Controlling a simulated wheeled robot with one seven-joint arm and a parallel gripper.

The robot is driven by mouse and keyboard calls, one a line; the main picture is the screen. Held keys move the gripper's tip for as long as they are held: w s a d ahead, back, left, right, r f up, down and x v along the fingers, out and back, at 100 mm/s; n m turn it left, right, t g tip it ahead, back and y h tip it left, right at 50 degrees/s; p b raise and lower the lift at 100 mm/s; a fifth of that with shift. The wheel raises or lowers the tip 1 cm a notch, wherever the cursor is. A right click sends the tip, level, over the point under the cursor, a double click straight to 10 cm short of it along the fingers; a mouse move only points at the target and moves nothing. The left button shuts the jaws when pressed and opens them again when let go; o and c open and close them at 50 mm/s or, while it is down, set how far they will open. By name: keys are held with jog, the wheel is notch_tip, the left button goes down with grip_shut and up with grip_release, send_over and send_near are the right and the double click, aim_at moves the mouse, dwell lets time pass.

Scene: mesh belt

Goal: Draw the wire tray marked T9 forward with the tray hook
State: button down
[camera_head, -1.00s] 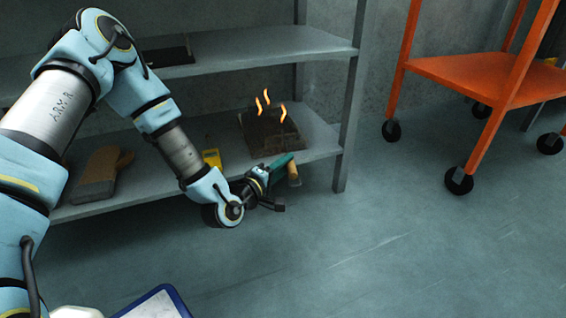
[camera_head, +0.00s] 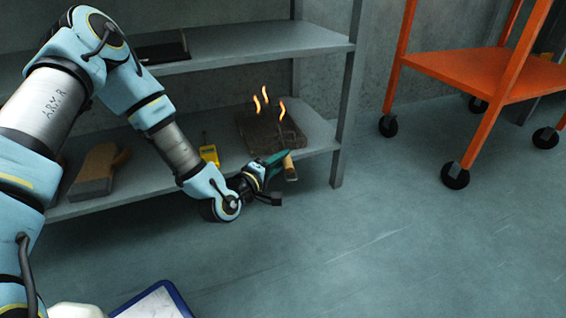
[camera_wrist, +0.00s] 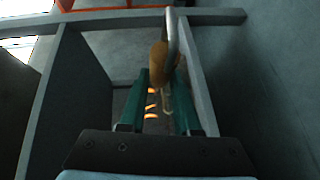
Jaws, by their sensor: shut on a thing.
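My gripper (camera_head: 277,160) is at the front edge of the lower shelf, its green fingers shut on the wooden handle (camera_head: 290,168) of what looks like the tray hook. In the wrist view the tan handle (camera_wrist: 159,58) sits between the green fingertips (camera_wrist: 160,85), with a curved grey metal part (camera_wrist: 172,28) beside it. A dark, flat, squarish thing (camera_head: 262,137), perhaps the wire tray, lies on the lower shelf behind my gripper, with orange flame shapes above it. No T9 mark is readable. The hook appears apart from it.
A yellow device (camera_head: 209,155) and a tan-and-grey mitt (camera_head: 97,172) are on the lower shelf (camera_head: 175,180), left of the dark thing. A shelf post (camera_head: 347,110) stands to the right. An orange wheeled cart (camera_head: 470,75) is farther right. The floor between is clear.

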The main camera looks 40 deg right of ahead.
jog(key=shift+w+d, duration=0.3)
jog(key=shift+w, duration=0.5)
jog(key=shift+w+d, duration=0.3)
jog(key=shift+w, duration=0.5)
jog(key=shift+r, duration=0.15)
notch_tip(320, 180, up, 8)
jog(key=p, duration=0.7)
jog(key=shift+r, duration=0.15)
jog(key=s+a, duration=0.4)
jog(key=s, duration=0.7)
jog(key=shift+s+a+p, duration=0.15)
jog(key=shift+a+p, duration=0.05)
jog(key=shift+p, duration=0.2)
dwell(0.4)
dwell(0.4)
